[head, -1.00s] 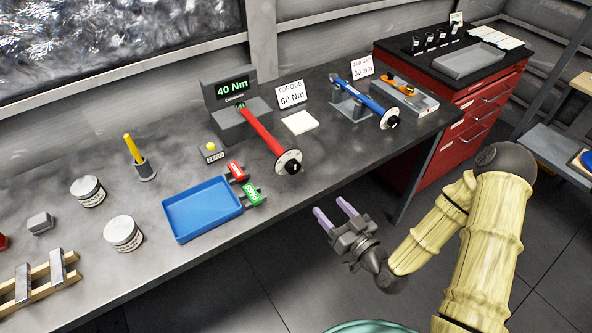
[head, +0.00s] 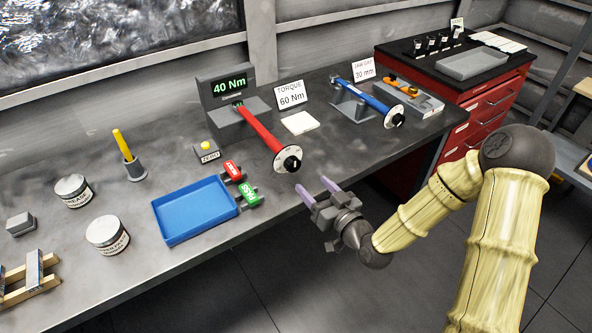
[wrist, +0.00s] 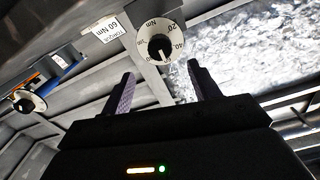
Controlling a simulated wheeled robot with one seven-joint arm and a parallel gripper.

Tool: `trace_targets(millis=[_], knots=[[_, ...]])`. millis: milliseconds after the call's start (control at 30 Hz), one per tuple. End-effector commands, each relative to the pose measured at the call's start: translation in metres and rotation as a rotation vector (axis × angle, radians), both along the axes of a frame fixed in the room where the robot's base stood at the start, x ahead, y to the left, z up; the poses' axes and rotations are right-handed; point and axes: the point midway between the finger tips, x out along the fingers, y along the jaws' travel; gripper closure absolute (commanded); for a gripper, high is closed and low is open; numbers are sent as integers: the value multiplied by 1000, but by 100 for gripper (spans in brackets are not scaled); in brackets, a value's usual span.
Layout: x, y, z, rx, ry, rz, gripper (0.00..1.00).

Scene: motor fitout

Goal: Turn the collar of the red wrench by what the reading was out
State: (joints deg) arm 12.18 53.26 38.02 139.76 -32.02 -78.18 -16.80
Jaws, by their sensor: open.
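The red wrench (head: 259,130) lies with its far end in a grey tester (head: 229,88) whose green display reads 40 Nm. Its white dial collar (head: 281,160) with a black knob is at the near end, over the bench edge side. A card beside it (head: 290,94) reads TORQUE 60 Nm. My gripper (head: 314,191) is open and empty, just in front of and to the right of the collar, not touching it. In the wrist view the collar (wrist: 147,47) shows numbers including 20 and 40 with Nm, beyond and between the two fingers (wrist: 160,85).
A blue wrench (head: 368,94) with its own dial stands on a rest to the right, by a JAW GAP 30 mm card (head: 363,70). A blue tray (head: 194,211), red and green tags (head: 248,192) and a ZERO button (head: 207,150) lie to the left. A red cabinet (head: 487,110) stands at the right.

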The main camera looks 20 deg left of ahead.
Motion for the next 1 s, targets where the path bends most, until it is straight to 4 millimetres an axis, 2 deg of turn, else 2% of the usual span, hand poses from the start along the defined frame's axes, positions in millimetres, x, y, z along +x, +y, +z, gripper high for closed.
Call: trace_targets(millis=[300,500,633,900,1000], knots=[[37,44,3,2,0,2,39],[55,66,2,2,1,0,39],[60,72,1,1,2,1,39],[61,73,1,1,1,1,39],[61,72,1,1,1,1,59]])
